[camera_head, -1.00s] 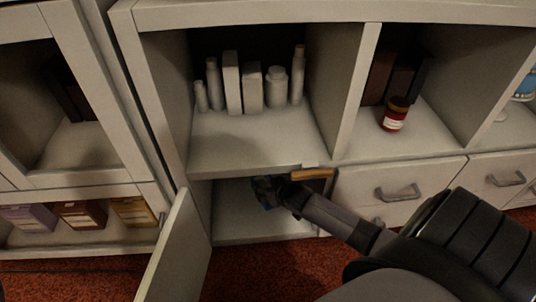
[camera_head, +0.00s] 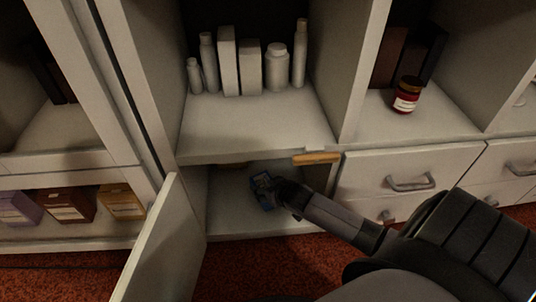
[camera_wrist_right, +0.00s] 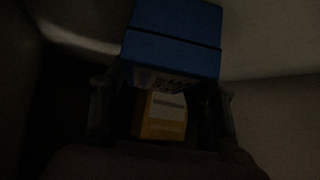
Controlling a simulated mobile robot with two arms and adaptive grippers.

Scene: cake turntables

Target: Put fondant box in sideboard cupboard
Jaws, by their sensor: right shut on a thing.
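A blue box (camera_head: 262,190) with a paler label is inside the open lower cupboard (camera_head: 228,213) of the sideboard. My right gripper (camera_head: 280,194) reaches in from the right and is shut on the box. In the right wrist view the blue box (camera_wrist_right: 172,40) shows just beyond the fingers (camera_wrist_right: 162,112), with a printed pale edge. A yellow part with a pale label (camera_wrist_right: 163,117) shows between the fingers; whether it belongs to the same box I cannot tell. The box's underside and its contact with the cupboard floor are hidden. The cupboard door (camera_head: 160,245) stands open at left. My left gripper is not in view.
White bottles and boxes (camera_head: 250,68) stand on the shelf above. An orange-brown handle-like piece (camera_head: 316,158) juts at the shelf's front edge. Drawers (camera_head: 410,180) lie right of the opening. A red jar (camera_head: 407,95) stands above them. Purple, brown and yellow boxes (camera_head: 70,205) sit at left.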

